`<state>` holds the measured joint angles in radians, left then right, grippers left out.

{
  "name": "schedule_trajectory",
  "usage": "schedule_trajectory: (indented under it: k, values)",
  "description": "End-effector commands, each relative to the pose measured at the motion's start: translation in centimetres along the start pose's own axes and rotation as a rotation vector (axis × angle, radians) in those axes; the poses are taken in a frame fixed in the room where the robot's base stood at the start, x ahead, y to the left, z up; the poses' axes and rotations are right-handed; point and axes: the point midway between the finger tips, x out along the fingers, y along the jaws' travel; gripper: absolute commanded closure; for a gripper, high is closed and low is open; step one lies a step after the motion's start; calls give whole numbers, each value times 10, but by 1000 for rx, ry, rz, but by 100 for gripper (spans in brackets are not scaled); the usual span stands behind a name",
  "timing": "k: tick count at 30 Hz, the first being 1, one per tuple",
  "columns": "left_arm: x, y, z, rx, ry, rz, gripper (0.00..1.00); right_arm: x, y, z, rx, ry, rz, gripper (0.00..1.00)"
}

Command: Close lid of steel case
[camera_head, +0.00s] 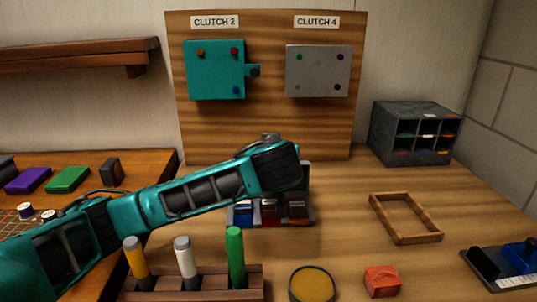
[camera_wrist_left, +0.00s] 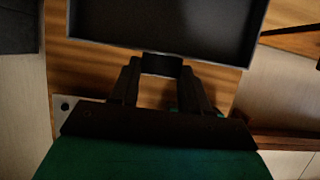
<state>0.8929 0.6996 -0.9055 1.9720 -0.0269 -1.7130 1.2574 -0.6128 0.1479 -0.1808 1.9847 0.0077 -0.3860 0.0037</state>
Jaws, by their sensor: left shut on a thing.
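The steel case (camera_head: 311,214) stands on the bench in the middle of the head view, with blue, red and brown items in its front compartments. My left arm crosses in front of it and hides much of its back and lid. In the left wrist view the lid (camera_wrist_left: 165,25) shows as a dark panel with a pale metal rim, seemingly raised. My left gripper (camera_wrist_left: 160,68) is shut on a small dark tab at the lid's edge, with a finger on each side. The fingertips are hard to make out in the head view. My right gripper is not in view.
A rack (camera_head: 195,283) with upright markers, a round dish (camera_head: 312,284) and an orange block (camera_head: 382,281) stand in front. A wooden frame (camera_head: 405,218) and a grey cubby organizer (camera_head: 412,133) are at right. A board (camera_head: 270,120) with two clutch plates stands behind.

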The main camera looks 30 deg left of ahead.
Motion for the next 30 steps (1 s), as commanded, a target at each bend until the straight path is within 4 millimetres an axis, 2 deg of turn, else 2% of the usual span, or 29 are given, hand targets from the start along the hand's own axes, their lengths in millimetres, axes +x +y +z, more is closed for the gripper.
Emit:
schedule_trajectory:
  k: [1,8,9,16,30]
  values:
    - [0,1,6,8,-14,3,100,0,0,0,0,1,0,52]
    - [0,1,7,9,-14,2,100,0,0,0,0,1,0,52]
    - [0,1,7,9,-15,3,52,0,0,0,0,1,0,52]
    - [0,1,6,7,-12,3,30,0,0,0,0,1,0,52]
    - [0,1,2,3,-5,2,28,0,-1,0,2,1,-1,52]
